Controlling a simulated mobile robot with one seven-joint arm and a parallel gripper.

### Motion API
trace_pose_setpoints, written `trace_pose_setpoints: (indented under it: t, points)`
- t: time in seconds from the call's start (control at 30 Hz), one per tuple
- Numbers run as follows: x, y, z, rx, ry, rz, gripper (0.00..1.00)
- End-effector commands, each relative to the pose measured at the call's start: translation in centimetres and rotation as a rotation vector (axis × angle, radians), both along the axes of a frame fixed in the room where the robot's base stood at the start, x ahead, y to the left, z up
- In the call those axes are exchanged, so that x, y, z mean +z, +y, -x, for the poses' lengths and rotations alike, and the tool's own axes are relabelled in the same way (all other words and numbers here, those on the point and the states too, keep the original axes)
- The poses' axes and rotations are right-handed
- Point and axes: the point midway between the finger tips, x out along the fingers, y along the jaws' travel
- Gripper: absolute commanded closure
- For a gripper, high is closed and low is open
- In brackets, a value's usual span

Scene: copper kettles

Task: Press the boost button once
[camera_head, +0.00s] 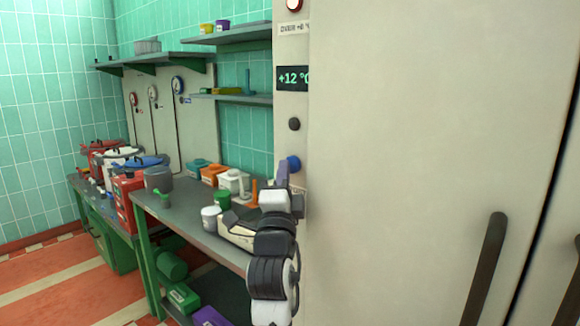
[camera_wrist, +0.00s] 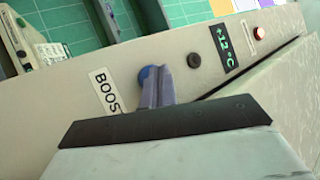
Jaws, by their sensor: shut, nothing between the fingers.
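The boost button is a round blue knob (camera_head: 293,164) on the narrow side panel of the large cream cabinet, below a dark knob. In the wrist view the blue button (camera_wrist: 147,76) sits beside a label reading "BOOS" (camera_wrist: 104,91), whose end is hidden. My gripper (camera_head: 283,172) is shut and empty, its fingers pointing up at the button. In the wrist view the shut fingertips (camera_wrist: 157,72) overlap the button and hide part of it. I cannot tell whether they touch it.
Above the button are a dark knob (camera_head: 294,124), a "+12 °C" display (camera_head: 293,78) and a red lamp (camera_head: 294,5). The cabinet door (camera_head: 400,150) has a dark handle (camera_head: 485,268). A bench (camera_head: 185,215) with pots, kettles and small containers stands on the left.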

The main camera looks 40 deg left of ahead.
Motion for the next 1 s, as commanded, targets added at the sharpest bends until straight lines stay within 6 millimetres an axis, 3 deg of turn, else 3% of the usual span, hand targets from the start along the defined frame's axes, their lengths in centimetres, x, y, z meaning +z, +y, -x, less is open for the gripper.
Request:
trace_pose_setpoints:
  t: [0.67, 1.0]
  points:
    - [0.0, -0.1, -0.5, -0.001, 0.000, 0.000, 1.00]
    - [-0.1, 0.1, 1.0, 0.000, -0.001, 0.000, 1.00]
